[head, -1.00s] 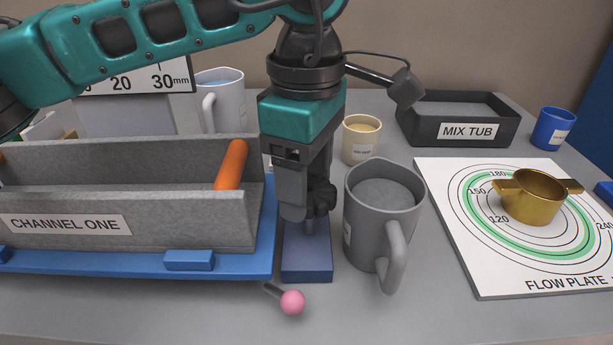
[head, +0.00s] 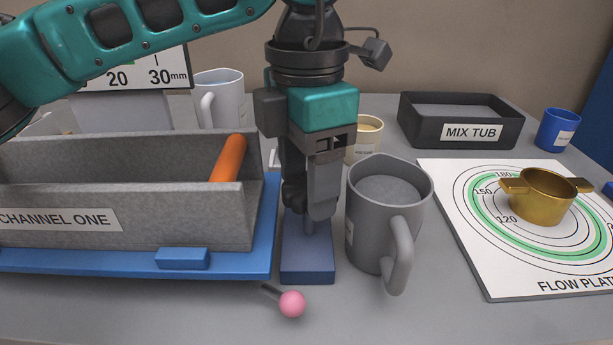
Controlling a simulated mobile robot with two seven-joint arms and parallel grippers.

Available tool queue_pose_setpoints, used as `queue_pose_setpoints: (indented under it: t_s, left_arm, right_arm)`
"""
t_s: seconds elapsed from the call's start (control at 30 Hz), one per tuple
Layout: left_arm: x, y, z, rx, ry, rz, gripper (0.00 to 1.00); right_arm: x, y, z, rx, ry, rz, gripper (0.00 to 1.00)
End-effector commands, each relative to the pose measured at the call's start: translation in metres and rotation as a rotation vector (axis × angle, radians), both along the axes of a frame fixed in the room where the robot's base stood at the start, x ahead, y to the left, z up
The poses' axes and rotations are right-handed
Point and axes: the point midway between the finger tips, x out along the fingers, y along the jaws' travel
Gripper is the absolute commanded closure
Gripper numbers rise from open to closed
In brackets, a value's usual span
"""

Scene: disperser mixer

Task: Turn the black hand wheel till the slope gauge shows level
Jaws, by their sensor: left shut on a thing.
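The black hand wheel (head: 293,195) stands on a short post on a blue block (head: 307,262), just right of the channel. My left gripper (head: 309,203) points straight down and is shut on the wheel. Its fingers hide most of the wheel. The grey trough marked CHANNEL ONE (head: 140,222) sits on a blue base plate (head: 80,262). A slope gauge cannot be made out for certain; a white scale plate marked in mm (head: 135,73) stands behind the channel, partly covered by my left arm. My right gripper is not in view.
A grey mug (head: 385,222) stands close right of my gripper. A pink-knobbed lever (head: 292,303) sticks out in front. An orange rod (head: 228,158) leans in the channel. A white flow plate (head: 480,265) bears a brass cup (head: 541,198). A black MIX TUB (head: 425,130) stands behind.

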Motion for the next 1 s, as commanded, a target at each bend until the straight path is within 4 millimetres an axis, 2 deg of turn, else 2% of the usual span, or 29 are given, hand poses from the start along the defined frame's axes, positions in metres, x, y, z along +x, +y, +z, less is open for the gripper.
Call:
queue_pose_setpoints:
  t_s: [0.4, 1.0]
  left_arm:
    - [-0.0007, -0.001, -0.0006, -0.002, 0.0, 0.208, 0.68]
    - [-0.0009, -0.0012, -0.0004, -0.002, 0.0, 0.242, 0.68]
  right_arm:
    - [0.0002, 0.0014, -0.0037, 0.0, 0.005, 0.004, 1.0]
    - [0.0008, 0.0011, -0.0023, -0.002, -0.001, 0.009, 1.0]
